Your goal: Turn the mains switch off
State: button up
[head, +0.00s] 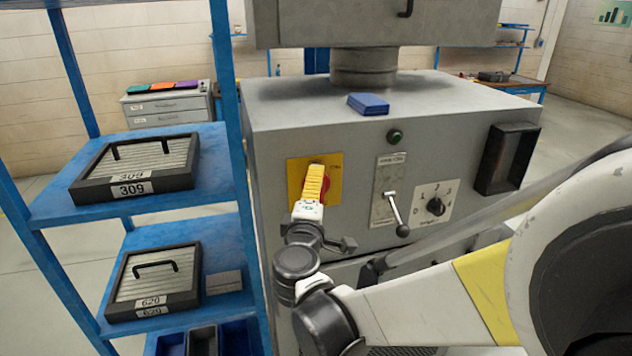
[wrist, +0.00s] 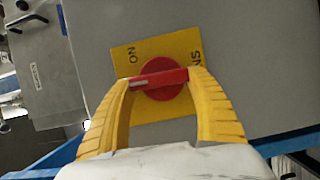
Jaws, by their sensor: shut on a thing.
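The mains switch is a red rotary knob (wrist: 158,80) on a yellow plate (wrist: 122,60), with "ON" printed on the plate in the wrist view. The knob's red bar handle lies between my gripper's two yellow fingers, one at each end. My gripper (wrist: 160,84) is shut on this handle. In the head view, my gripper (head: 315,180) reaches the yellow plate (head: 296,172) on the grey machine's front, and only a red edge of the knob (head: 327,186) shows beside the fingers. The handle lies nearly level across the wrist picture.
A blue box (head: 368,104) lies on top. A blue shelf (head: 60,205) with cases stands close on the left.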

jog(key=shift+n, duration=0.3)
dwell(0.4)
jog(key=o, duration=1.2)
jog(key=s, duration=0.4)
jog(key=s+a, duration=0.1)
jog(key=s, duration=0.7)
jog(key=shift+a+f, duration=0.1)
jog(key=shift+a, duration=0.05)
